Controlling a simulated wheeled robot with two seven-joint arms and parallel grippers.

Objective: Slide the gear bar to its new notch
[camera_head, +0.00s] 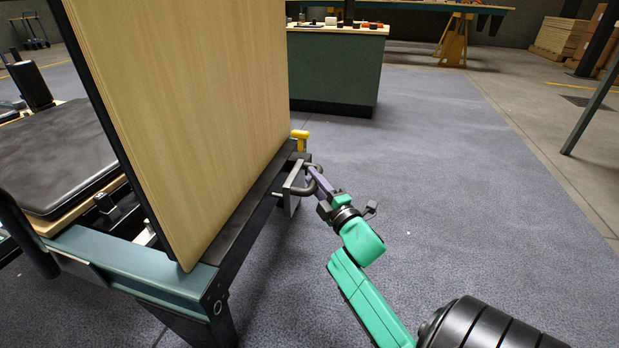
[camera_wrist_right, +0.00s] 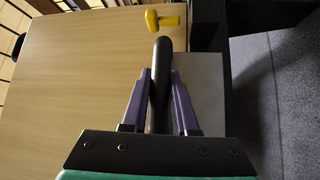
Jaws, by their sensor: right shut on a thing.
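A dark bent handle (camera_head: 294,189), which looks like part of the gear bar, sticks out from the end of the reformer frame beside the tall wooden board. My right gripper (camera_head: 312,173) has its purple fingers at this handle. In the right wrist view the dark bar (camera_wrist_right: 162,50) runs between the two purple fingers of my right gripper (camera_wrist_right: 161,75), which are shut on it. The notches and the rest of the gear bar are hidden behind the board and frame. My left gripper is not in view.
The wooden board (camera_head: 190,100) stands upright on the reformer's end. A yellow knob (camera_head: 299,135) sits just beyond the handle; it also shows in the wrist view (camera_wrist_right: 162,20). A padded black carriage (camera_head: 50,155) lies left. The carpet (camera_head: 450,180) to the right is clear.

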